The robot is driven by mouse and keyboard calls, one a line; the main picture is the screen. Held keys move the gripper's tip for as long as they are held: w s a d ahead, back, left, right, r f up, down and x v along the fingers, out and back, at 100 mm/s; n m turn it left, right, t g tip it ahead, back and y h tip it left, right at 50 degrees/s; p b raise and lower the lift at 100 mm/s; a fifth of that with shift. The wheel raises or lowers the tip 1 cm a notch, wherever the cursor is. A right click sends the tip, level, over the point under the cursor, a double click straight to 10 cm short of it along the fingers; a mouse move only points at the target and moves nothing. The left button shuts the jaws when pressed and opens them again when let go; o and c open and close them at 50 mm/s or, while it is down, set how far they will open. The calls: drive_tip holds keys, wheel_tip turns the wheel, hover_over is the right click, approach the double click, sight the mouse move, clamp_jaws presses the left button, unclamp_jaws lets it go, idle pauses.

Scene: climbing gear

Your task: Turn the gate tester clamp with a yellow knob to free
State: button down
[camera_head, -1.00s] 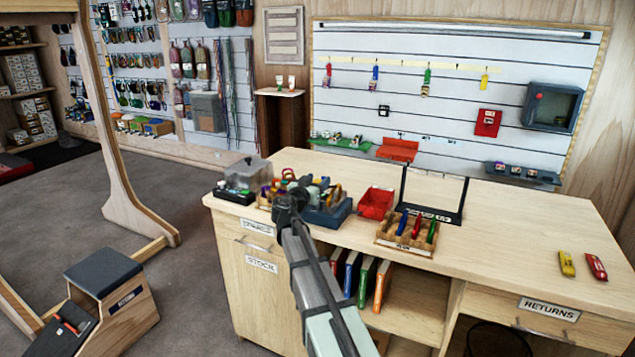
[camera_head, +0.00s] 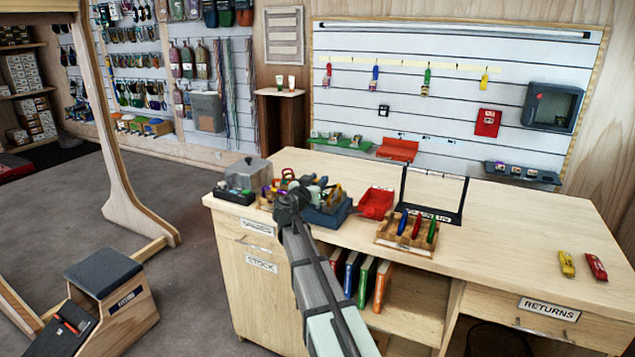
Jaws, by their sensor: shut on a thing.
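My gripper (camera_head: 291,192) is at the left end of the wooden counter, reaching down into a cluster of small gear. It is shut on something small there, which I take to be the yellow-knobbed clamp. My wrist and the clutter hide the fingertips and most of the clamp, so the knob's angle cannot be read. Small yellow and purple parts (camera_head: 266,196) show just left of my gripper. A blue bin (camera_head: 328,214) with metal and yellow-orange gear in it stands just to the right.
A lidded grey box (camera_head: 250,171) and a black tray (camera_head: 233,196) stand close on the left. A red bin (camera_head: 376,203), a wooden rack of coloured tools (camera_head: 405,236) and a black frame (camera_head: 434,195) stand to the right. The counter's right part is mostly clear.

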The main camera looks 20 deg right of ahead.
drive_tip(key=shift+g+h, duration=0.3)
drive_tip(key=shift+g, duration=0.1)
drive_tip(key=m+g, duration=0.1)
drive_tip(key=m+g+h, duration=0.2)
drive_tip(key=shift+w, duration=0.25)
drive_tip(key=m+g+h, duration=0.2)
drive_tip(key=m+g, duration=0.1)
drive_tip(key=g, duration=0.2)
drive_tip(key=shift+m+g, duration=0.3)
drive_tip(key=shift+m, duration=0.1)
drive_tip(key=m+g, duration=0.3)
drive_tip(key=g, duration=0.2)
drive_tip(key=shift+h, duration=0.3)
drive_tip(key=shift+s+m+g+y, duration=0.1)
drive_tip(key=shift+m+g+y, duration=0.2)
drive_tip(key=shift+m+g, duration=0.75)
drive_tip(key=shift+s+m+g+y, duration=0.1)
drive_tip(key=shift+m+g+y, duration=0.2)
drive_tip(key=shift+m+g, duration=0.7)
drive_tip(key=shift+g, duration=0.65)
drive_tip(key=shift+s, duration=0.1)
drive_tip(key=c, duration=0.9)
unclamp_jaws()
drive_tip(key=shift+o, duration=0.2)
